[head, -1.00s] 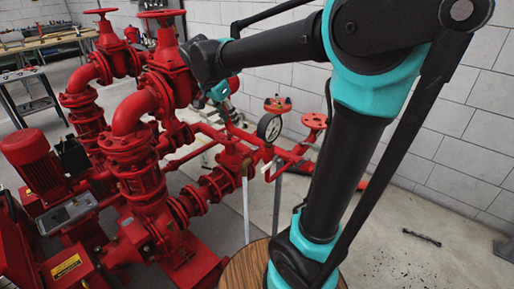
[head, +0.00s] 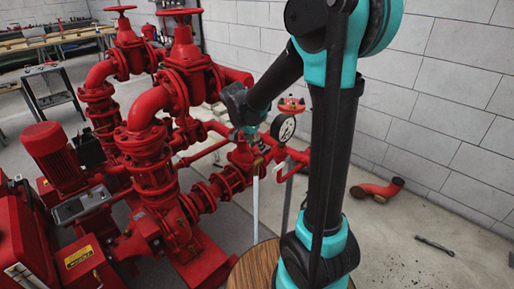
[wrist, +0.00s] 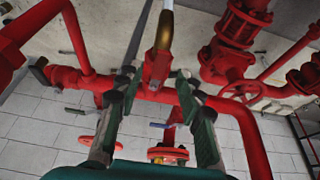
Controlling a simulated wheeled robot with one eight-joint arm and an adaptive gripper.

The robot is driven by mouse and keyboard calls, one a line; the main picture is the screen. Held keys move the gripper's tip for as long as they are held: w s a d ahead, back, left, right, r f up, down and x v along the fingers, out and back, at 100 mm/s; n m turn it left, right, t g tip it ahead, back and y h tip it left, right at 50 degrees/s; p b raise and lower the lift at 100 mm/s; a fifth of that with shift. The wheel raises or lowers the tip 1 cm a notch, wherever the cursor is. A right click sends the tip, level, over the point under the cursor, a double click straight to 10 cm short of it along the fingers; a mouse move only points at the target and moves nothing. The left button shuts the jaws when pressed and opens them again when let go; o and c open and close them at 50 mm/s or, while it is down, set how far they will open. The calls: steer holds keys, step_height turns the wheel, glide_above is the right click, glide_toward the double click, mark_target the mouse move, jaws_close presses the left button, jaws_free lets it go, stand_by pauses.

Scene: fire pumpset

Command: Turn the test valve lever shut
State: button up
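My gripper (wrist: 156,78) is open in the wrist view, its two dark green fingers spread apart. Between and beyond the fingertips is a red valve body (wrist: 157,68) with a brass outlet (wrist: 165,30) and a pale pipe. I cannot tell whether a fingertip touches it. Small grey-blue levers show at the left (wrist: 75,111) and between the fingers (wrist: 160,125); which one is the test valve lever is unclear. In the head view my gripper (head: 249,132) is just above the brass outlet (head: 258,164), left of the pressure gauge (head: 283,128); the lever is not clear there.
The red pumpset (head: 150,165) with thick pipes and handwheels fills the left. A round wooden top (head: 253,268) stands in front.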

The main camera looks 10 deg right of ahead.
steer(key=shift+x, duration=0.8)
jaws_close()
